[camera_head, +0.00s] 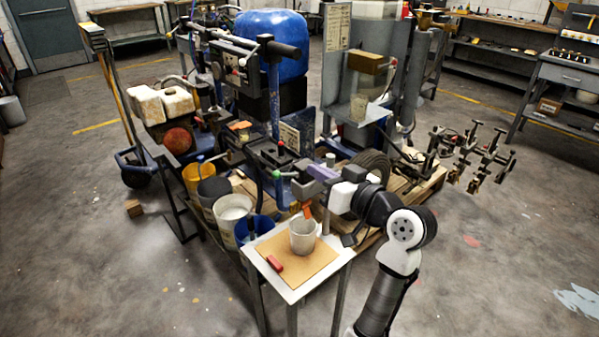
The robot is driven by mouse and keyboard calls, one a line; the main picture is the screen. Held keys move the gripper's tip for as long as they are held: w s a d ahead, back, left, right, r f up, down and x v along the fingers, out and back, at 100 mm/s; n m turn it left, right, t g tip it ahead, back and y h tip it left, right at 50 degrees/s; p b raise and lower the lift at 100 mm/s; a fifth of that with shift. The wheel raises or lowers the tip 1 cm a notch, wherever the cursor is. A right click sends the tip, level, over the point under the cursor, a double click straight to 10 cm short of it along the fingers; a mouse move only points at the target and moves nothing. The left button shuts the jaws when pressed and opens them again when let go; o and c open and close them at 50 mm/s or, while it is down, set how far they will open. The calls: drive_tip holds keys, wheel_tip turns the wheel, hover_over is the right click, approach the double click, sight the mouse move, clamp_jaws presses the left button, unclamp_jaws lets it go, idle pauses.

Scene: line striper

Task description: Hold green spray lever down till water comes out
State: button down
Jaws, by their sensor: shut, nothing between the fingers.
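A line striper machine with a blue tank (272,45) and dark handlebars stands in the middle. I cannot tell for sure which is the spray lever. My gripper (297,190) reaches in from the right and is shut and empty beside the machine's near end; whether it touches the lever is too small to tell. An orange nozzle (307,210) hangs above a light cup (303,237). No water is visible.
The cup stands on a brown board on a small white table (290,296), near a red block (274,263). Several buckets, one yellow (196,178), stand left of it. A coiled hose (372,162) lies on the pallet behind my arm. Open floor lies at front left and right.

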drive_tip(key=shift+s+d+f, duration=0.15)
drive_tip(key=shift+d+f, duration=0.05)
drive_tip(key=shift+d, duration=0.15)
drive_tip(key=p, duration=0.3)
hover_over(286, 174)
drive_tip(key=s+d, duration=0.1)
drive_tip(key=s, duration=0.2)
drive_tip(key=f, duration=0.2)
drive_tip(key=a+f+p, duration=0.1)
drive_tip(key=f, duration=0.1)
drive_tip(key=shift+s+f, duration=0.15)
drive_tip(key=shift+s, duration=0.05)
drive_tip(key=shift+f+b, duration=0.15)
drive_tip(key=shift+b, duration=0.15)
drive_tip(key=shift+s+a+f+n+b, duration=0.1)
drive_tip(key=shift+n+b, duration=0.2)
drive_tip(key=shift+b, duration=0.15)
